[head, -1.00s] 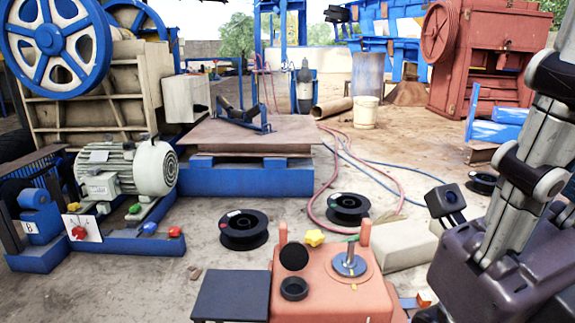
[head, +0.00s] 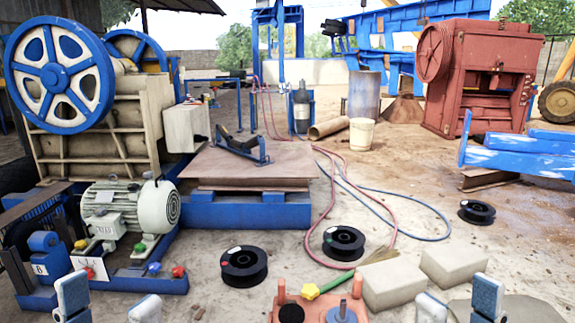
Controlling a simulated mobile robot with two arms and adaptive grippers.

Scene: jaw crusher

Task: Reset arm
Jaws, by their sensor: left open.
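My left gripper (head: 110,303) shows at the bottom left edge. Its two pale blue-grey fingers are apart with nothing seen between them. My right gripper (head: 458,303) shows at the bottom right edge, its two fingers also apart, with no object seen between them. Both grippers are cut off by the frame, and the arms behind them are hidden.
A beige jaw crusher with blue flywheels (head: 62,75) and a motor (head: 130,207) stand at left. Black spools (head: 244,264) (head: 343,243), pale blocks (head: 395,284) and red and blue hoses (head: 330,200) lie on the ground. A red machine (head: 475,80) stands at back right.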

